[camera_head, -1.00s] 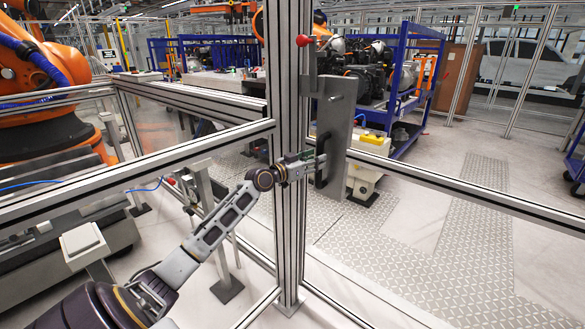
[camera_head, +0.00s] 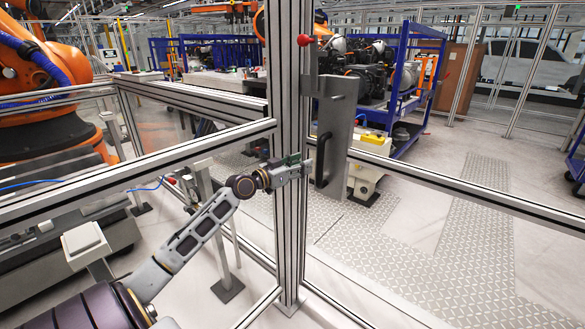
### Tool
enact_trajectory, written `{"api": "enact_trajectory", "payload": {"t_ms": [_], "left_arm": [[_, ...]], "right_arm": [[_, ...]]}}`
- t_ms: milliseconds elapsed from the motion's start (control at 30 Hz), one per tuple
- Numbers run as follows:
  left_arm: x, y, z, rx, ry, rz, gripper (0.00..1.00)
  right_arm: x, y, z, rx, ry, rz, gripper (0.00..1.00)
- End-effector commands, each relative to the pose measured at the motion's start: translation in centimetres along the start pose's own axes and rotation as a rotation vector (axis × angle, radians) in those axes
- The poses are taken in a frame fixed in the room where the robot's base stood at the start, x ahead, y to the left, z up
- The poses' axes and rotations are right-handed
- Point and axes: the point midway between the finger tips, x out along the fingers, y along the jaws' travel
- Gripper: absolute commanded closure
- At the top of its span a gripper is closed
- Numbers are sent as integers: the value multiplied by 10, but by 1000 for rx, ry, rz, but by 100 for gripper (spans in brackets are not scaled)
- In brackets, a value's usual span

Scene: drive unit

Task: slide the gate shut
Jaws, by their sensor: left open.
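The gate's grey latch plate (camera_head: 335,140) stands upright just right of the thick aluminium post (camera_head: 290,220). A black handle (camera_head: 322,160) is on the plate's left side. A gate rail (camera_head: 450,190) runs from the plate toward the right. The plate and the post look close together; I cannot tell whether any gap is left between them. My left gripper (camera_head: 306,168) is in front of the post, its tips just left of the handle. It is open and appears empty, apart from the handle. My right gripper is not in view.
A red knob (camera_head: 303,40) sits high on the post. Left of it, fence rails (camera_head: 140,165) enclose an orange robot arm (camera_head: 40,90). Behind the gate stand a blue rack (camera_head: 415,80) and a low yellow-topped unit (camera_head: 368,160). The floor at right is clear.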

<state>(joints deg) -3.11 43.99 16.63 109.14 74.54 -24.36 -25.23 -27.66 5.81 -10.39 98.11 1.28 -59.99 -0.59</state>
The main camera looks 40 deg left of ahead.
Motion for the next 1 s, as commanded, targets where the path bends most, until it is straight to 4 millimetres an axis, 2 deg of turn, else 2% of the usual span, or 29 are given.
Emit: {"api": "enact_trajectory", "payload": {"t_ms": [500, 1000], "left_arm": [[-29, 0, 0, 1, -1, 0, 56], [-32, 0, 0, 1, 0, 0, 56]], "right_arm": [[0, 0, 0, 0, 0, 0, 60], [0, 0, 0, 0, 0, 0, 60]]}}
